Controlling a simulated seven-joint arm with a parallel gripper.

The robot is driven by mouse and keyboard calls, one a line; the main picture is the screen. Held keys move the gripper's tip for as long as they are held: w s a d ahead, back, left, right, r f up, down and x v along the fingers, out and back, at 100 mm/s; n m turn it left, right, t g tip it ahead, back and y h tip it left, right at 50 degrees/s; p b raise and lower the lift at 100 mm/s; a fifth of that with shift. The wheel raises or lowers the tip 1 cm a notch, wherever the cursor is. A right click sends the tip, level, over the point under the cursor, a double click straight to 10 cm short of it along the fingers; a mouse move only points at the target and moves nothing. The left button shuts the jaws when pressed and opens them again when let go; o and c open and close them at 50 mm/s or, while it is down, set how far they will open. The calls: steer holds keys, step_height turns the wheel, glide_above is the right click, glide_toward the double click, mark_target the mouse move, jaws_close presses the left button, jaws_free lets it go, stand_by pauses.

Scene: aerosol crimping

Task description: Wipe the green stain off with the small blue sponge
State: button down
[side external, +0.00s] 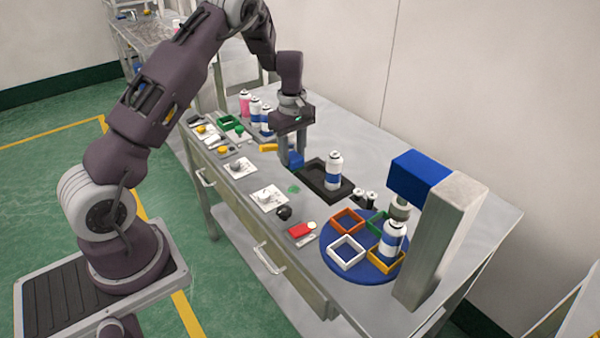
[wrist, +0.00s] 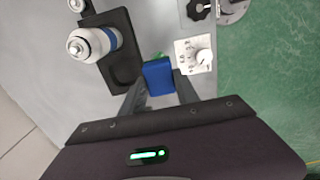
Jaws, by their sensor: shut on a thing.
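My gripper (side external: 291,158) is shut on the small blue sponge (side external: 296,161), low over the table. The sponge also shows in the wrist view (wrist: 158,78), between the two grey fingers. The green stain (side external: 293,189) is a small patch on the grey table, just in front of the sponge in the side view. In the wrist view only a sliver of green (wrist: 158,55) shows past the sponge's edge; the rest is hidden. I cannot tell whether the sponge touches the table.
A black tray (side external: 313,172) holding a white-and-blue can (side external: 334,170) stands close right of the sponge. White dial plates (side external: 268,198) lie along the front edge. A blue turntable (side external: 336,270) with coloured square frames and a blue-topped press (side external: 420,172) stand at the right.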

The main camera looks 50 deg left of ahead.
steer(key=a+f, duration=0.2)
steer(key=f, duration=0.1)
steer(key=a+f, duration=0.1)
steer(key=f, duration=0.1)
steer(key=shift+s, duration=0.1)
steer(key=shift+f, duration=0.7)
steer(key=shift+d+f, duration=0.1)
steer(key=shift+f, duration=0.9)
